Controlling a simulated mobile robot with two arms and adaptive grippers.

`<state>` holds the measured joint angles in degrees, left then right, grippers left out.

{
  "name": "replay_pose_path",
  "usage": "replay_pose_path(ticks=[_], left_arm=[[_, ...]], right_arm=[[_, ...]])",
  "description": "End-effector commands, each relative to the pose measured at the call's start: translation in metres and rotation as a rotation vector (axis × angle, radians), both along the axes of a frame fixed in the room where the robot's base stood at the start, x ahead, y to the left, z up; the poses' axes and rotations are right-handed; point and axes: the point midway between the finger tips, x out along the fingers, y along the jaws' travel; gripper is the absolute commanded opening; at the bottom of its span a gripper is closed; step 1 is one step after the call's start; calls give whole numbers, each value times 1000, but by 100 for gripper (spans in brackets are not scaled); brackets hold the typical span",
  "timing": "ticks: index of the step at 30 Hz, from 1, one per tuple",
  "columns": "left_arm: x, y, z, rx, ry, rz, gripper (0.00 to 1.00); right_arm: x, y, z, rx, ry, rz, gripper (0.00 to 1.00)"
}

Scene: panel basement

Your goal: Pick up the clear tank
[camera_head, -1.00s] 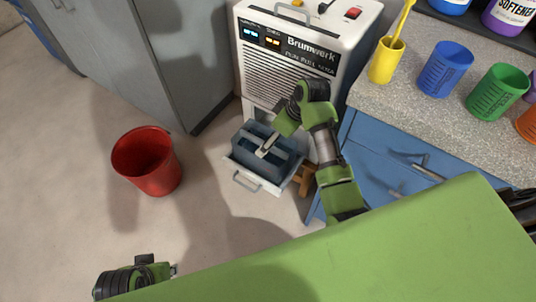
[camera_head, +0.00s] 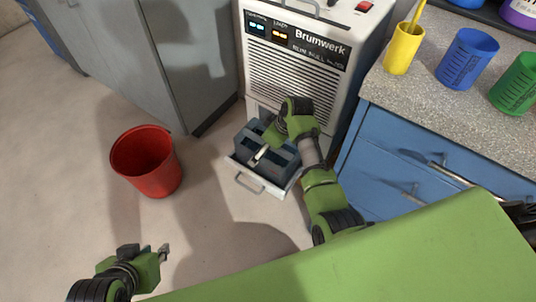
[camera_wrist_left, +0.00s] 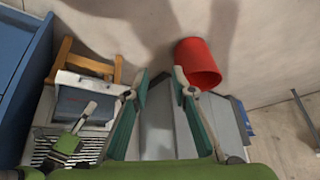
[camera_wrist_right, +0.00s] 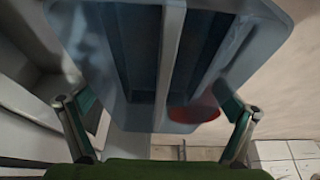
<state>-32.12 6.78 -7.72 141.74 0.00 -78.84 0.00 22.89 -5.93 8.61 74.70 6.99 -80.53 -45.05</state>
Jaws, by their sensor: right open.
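The clear tank (camera_head: 284,158) is a bluish see-through box with a bar across its top. It sits in the pulled-out white tray (camera_head: 249,184) at the foot of the white Brumwerk machine (camera_head: 292,62). My right gripper (camera_head: 257,158) is over the tank, with its fingers open. In the right wrist view the tank (camera_wrist_right: 125,55) fills the upper middle, its bar running between my spread fingers; I cannot tell whether they touch it. My left gripper (camera_head: 164,252) is apart from the tank, over the floor at lower left, open and empty in the left wrist view.
A red bucket (camera_head: 146,165) stands on the floor left of the tray. A grey cabinet (camera_head: 180,60) is behind it. Blue drawers (camera_head: 395,150) and a counter with several coloured cups are on the right. Floor between bucket and tray is clear.

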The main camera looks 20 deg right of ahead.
Motion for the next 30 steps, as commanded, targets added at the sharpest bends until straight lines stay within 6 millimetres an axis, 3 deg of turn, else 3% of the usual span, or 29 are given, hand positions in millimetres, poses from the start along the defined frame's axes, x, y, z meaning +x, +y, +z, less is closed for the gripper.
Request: replay_pose_path(ticks=[9,13,21,22,27,30], left_arm=[[54,-18,27,-55,-253,-19,24],[65,-22,36,-66,-307,-23,24],[67,-23,39,-70,-321,-24,24],[67,-23,39,-70,-321,-24,24],[67,-23,39,-70,-320,-24,24],[67,-22,39,-69,-319,-24,24]], right_arm=[[7,6,-20,1,1,0,100],[7,6,-24,0,1,0,100],[8,7,-24,0,1,0,100],[8,7,-24,0,1,0,97],[7,7,-24,0,1,0,53],[7,7,-25,1,3,0,52]])
